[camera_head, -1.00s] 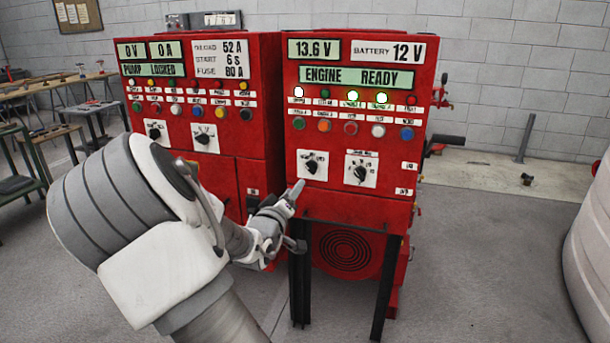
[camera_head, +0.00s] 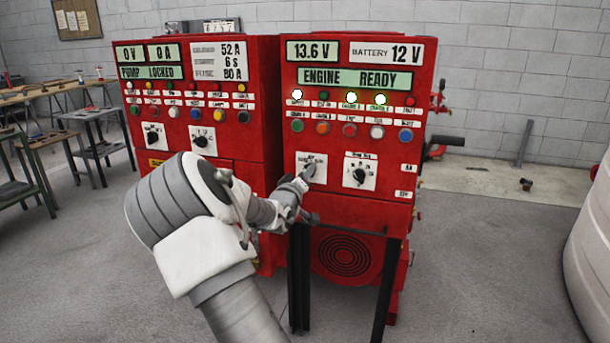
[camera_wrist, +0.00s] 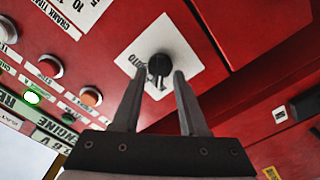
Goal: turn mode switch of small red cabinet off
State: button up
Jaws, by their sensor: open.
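The small red cabinet (camera_head: 345,215) is the right one of two, with an "ENGINE READY" display. Its left rotary switch sits on a white plate (camera_head: 319,161); my gripper (camera_head: 307,174) covers that black knob in the head view. In the wrist view the black knob (camera_wrist: 159,66) stands on its tilted white plate (camera_wrist: 186,53). My gripper (camera_wrist: 159,77) is open there, with a fingertip on each side of the knob. I cannot tell whether the fingers touch it. The knob's exact setting is partly hidden.
A second black knob (camera_head: 359,176) is to the right on the same cabinet. Coloured buttons (camera_head: 349,130) and lit lamps (camera_head: 351,97) run above. A wider red cabinet (camera_head: 215,90) stands to the left. Workbenches (camera_head: 60,100) are at far left. A pale rounded body (camera_head: 592,235) is at right.

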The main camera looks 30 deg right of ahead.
grip_shut()
jog(key=shift+m+b, duration=0.3)
jog(key=shift+s+d+m+b, duration=0.1)
jog(key=shift+s+m+b, duration=0.05)
jog(key=shift+m+b, duration=3.25)
jog(key=shift+r+m+p, duration=0.1)
jog(key=shift+m+p, duration=0.45)
jog(key=shift+m, duration=0.15)
grip_release()
